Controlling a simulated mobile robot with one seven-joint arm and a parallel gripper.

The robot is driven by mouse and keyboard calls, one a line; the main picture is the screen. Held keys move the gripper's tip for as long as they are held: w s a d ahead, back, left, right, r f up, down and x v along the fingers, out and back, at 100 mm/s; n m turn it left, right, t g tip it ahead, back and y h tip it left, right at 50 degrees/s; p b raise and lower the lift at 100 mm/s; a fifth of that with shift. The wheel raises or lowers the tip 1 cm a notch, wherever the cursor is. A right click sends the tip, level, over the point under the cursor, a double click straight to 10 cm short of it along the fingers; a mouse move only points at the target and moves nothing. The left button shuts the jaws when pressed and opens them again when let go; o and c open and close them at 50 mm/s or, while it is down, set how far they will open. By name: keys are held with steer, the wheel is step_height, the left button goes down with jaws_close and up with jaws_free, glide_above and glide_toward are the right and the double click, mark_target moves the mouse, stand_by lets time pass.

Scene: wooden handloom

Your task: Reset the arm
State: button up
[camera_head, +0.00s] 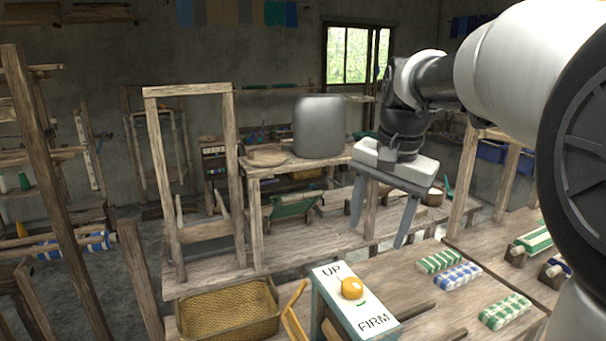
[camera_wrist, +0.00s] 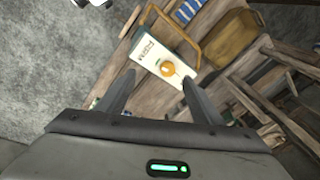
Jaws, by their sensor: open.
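My gripper (camera_head: 381,212) hangs from my arm at the right of the head view, fingers pointing down. Its two fingers are spread apart with nothing between them. In the wrist view my gripper (camera_wrist: 155,92) also shows open and empty. Below and left of it in the head view is a box with a white top marked UP and FIRM (camera_head: 342,300), with an orange knob (camera_head: 352,288) on it. The knob also shows in the wrist view (camera_wrist: 167,68), beyond the fingertips and apart from them. A small green mark lies beside the knob.
A woven basket (camera_head: 228,310) sits left of the box. Checked cloth rolls (camera_head: 457,277) lie on the bench to the right. A wooden frame (camera_head: 152,180) stands at the left, and a grey rounded block (camera_head: 319,127) rests on a table behind my gripper.

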steer(key=s+f+n+t, duration=0.1)
steer(key=s+f+n, duration=0.2)
steer(key=s, duration=0.6)
steer(key=s+f+n+t, duration=0.2)
steer(key=s+f+n, duration=0.1)
steer(key=s, duration=0.7)
steer(key=shift+s+a+f+n+h, duration=0.2)
steer(key=shift+a+f+n+h, duration=0.15)
steer(key=shift+n, duration=0.35)
steer(key=shift+r, duration=0.1)
steer(key=shift+c, duration=0.4)
